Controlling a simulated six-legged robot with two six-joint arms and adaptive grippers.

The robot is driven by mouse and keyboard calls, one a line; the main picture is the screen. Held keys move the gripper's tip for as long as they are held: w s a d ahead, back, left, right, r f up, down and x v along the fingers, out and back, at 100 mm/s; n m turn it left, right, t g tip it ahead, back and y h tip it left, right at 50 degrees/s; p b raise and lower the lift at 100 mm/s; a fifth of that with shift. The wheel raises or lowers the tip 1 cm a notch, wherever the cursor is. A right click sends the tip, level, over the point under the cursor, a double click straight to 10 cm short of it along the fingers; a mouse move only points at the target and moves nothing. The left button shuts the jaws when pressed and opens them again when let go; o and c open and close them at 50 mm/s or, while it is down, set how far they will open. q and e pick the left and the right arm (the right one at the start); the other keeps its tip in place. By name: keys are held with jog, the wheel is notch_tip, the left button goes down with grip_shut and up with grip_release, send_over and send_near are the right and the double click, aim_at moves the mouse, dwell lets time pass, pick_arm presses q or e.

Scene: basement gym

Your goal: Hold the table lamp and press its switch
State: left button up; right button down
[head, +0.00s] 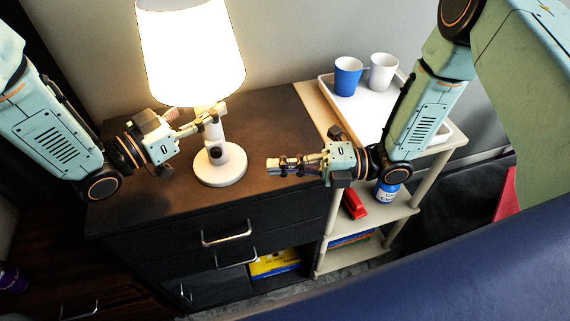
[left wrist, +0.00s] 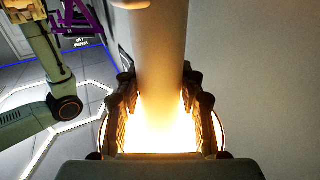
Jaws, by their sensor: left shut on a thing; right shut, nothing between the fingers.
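The table lamp (head: 194,55) stands upright on the dark cabinet, its white shade glowing brightly. Its round white base (head: 220,172) rests on the cabinet top. A small dark spot (head: 214,152), perhaps the switch, shows low on the stem. My left gripper (head: 208,118) is shut on the lamp stem just below the shade. In the left wrist view the pale stem (left wrist: 160,55) runs between its two fingers, with bright light behind. My right gripper (head: 273,167) is shut and empty, to the right of the lamp base and apart from it, its fingers pointing left toward the lamp.
The dark cabinet (head: 150,207) has a mostly clear top. On the right, a beige shelf cart (head: 312,105) holds a white tray (head: 445,134) with a blue cup (head: 347,76) and a white cup (head: 382,72). A red object (head: 355,204) and a blue container (head: 386,194) are lower.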

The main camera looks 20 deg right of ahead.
jog(key=shift+s+d, duration=0.1)
jog(key=shift+d, duration=0.3)
pick_arm(q)
jog(key=shift+w, duration=0.1)
jog(key=o, duration=1.2)
jog(key=shift+o, duration=0.2)
jog(key=shift+a, duration=0.15)
jog(key=v, duration=1.1)
jog(key=shift+s+a, duration=0.2)
jog(key=shift+a, duration=0.15)
jog(key=shift+a, duration=0.1)
pick_arm(e)
jog(key=shift+a+f, duration=0.1)
